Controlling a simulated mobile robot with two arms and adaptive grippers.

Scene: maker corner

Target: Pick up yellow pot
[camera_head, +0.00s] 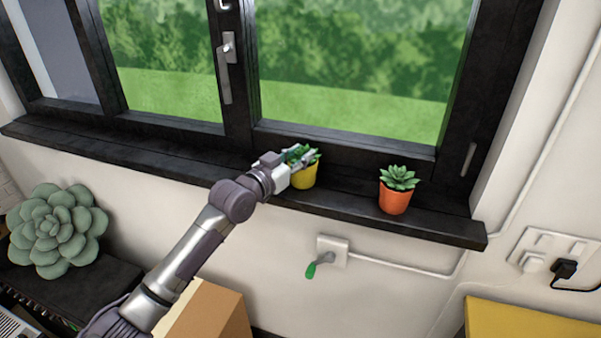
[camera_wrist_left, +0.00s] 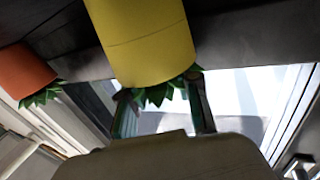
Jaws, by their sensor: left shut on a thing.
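The yellow pot (camera_head: 305,177) with a green succulent stands on the dark window sill in the head view. My left gripper (camera_head: 301,158) reaches it from the left and is shut on it near its top. In the left wrist view the yellow pot (camera_wrist_left: 145,42) appears upside down, with its leaves between the two fingers of my left gripper (camera_wrist_left: 160,105). Whether the pot's base touches the sill is hard to tell. My right gripper is not in view.
An orange pot (camera_head: 394,199) with a succulent stands on the sill (camera_head: 440,226) to the right. The window frame (camera_head: 240,80) rises behind. A large succulent (camera_head: 57,230), a cardboard box (camera_head: 212,318) and a yellow surface (camera_head: 530,322) lie lower.

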